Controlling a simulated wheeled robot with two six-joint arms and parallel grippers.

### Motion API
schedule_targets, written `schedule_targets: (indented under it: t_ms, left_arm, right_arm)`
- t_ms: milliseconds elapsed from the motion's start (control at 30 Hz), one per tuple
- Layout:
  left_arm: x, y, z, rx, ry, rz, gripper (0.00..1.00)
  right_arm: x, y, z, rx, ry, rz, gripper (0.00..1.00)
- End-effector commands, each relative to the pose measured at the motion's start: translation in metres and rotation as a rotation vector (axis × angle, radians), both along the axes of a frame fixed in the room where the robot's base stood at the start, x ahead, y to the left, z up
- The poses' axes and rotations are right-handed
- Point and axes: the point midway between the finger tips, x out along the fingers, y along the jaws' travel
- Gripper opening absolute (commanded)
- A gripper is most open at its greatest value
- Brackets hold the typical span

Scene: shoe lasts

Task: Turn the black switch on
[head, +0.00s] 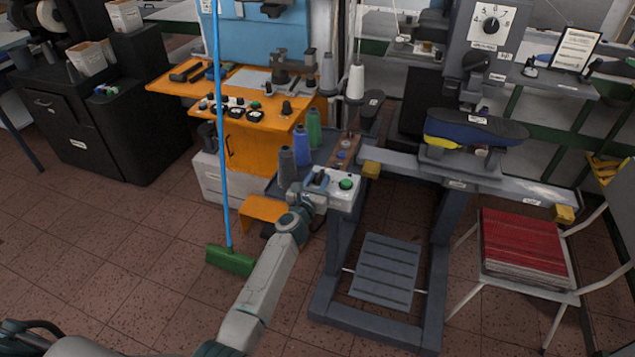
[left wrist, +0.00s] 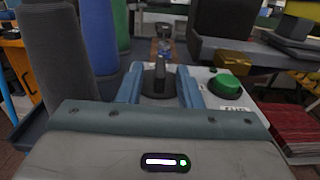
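The black switch (left wrist: 155,80) stands up from a white control box (head: 347,199) at the front left corner of the grey machine bench. A round green button (head: 346,184) sits to the right of the switch; the left wrist view shows it too (left wrist: 229,86). My left gripper (head: 319,180) is at the box, its blue fingers on either side of the switch. In the left wrist view the gripper (left wrist: 159,86) is open, with a visible gap at the right finger; contact at the left finger is unclear. The switch's base is partly hidden. My right gripper is out of view.
Blue, green and dark grey thread cones (head: 301,146) stand close to the left of the box. A blue-handled broom (head: 222,150) stands further left. A red cloth stack (head: 522,245) lies on a chair at right.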

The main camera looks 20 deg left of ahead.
Motion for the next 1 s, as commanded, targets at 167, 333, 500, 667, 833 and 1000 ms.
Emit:
schedule_targets:
  t_ms: [167,333,500,667,833,1000]
  left_arm:
    - [0.001,0.000,0.000,0.000,0.000,0.000,0.32]
    - [0.001,0.000,0.000,0.000,0.000,0.000,0.16]
    - [0.001,0.000,0.000,0.000,0.000,0.000,0.00]
    - [0.001,0.000,0.001,0.000,0.000,-0.006,0.00]
    - [0.001,0.002,0.001,0.003,0.001,-0.042,0.00]
    - [0.001,0.004,0.002,0.003,0.001,-0.120,0.00]
  right_arm:
    - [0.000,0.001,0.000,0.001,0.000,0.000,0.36]
    - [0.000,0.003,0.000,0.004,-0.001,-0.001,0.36]
    - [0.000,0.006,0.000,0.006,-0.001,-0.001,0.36]
    - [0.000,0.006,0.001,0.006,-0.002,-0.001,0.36]
    - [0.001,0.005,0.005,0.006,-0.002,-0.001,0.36]
    - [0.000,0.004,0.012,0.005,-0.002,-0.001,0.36]
